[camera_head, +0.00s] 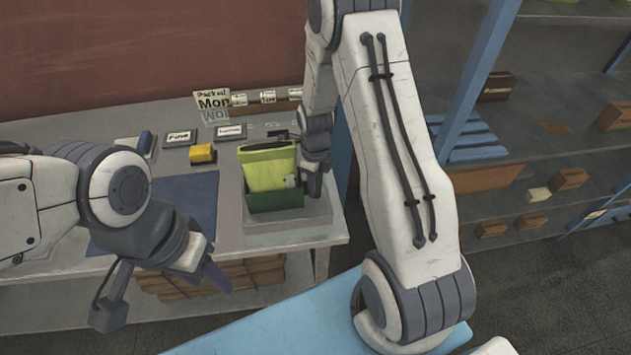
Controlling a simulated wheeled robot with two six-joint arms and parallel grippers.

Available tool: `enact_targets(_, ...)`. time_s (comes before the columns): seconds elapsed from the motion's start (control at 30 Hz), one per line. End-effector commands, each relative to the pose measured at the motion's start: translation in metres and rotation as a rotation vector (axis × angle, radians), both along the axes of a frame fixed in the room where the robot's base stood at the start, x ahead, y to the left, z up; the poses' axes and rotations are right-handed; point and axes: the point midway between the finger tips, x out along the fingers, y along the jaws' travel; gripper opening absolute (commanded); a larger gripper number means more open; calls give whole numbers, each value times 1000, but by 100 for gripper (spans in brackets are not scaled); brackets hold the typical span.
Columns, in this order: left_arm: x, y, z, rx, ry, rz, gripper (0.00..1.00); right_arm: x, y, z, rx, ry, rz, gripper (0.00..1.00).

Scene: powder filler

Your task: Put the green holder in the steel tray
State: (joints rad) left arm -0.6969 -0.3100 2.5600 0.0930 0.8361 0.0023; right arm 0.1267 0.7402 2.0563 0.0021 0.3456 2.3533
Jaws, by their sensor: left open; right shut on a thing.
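The green holder (277,202) is a dark green open box with a lime-green packet (268,170) standing in it. It is upright at the right end of the table, over or in the pale grey steel tray (290,236); I cannot tell if it rests on the tray's floor. My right gripper (306,183) reaches down from above and is shut on the right side of the green holder; its fingers partly hide that side. My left gripper (160,292) is open and empty, in front of the table's left part, apart from the holder.
A dark blue mat (190,198), a yellow block (202,153) and small label cards (180,137) lie left of the holder. Brown packages (215,280) lie below the tabletop. A blue-framed shelf (475,75) stands at right.

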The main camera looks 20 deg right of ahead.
Motion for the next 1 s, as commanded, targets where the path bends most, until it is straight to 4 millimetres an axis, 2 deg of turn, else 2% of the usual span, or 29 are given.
enact_targets(0.37,0,0,-3,0,0,0,50,0,0,-6,0,-1,1,0)
enact_targets(0.4,0,0,-3,0,0,0,50,0,0,-6,0,-1,1,42)
enact_targets(0.43,0,0,-2,0,0,0,50,0,0,-5,0,-1,1,50)
enact_targets(0.77,0,0,0,0,0,0,50,0,0,-3,0,-1,1,50)
enact_targets(0.87,0,0,-2,0,0,0,50,1,0,3,-1,-4,1,50)
enact_targets(1.0,0,0,-8,0,0,0,50,2,0,23,-1,-8,1,50)
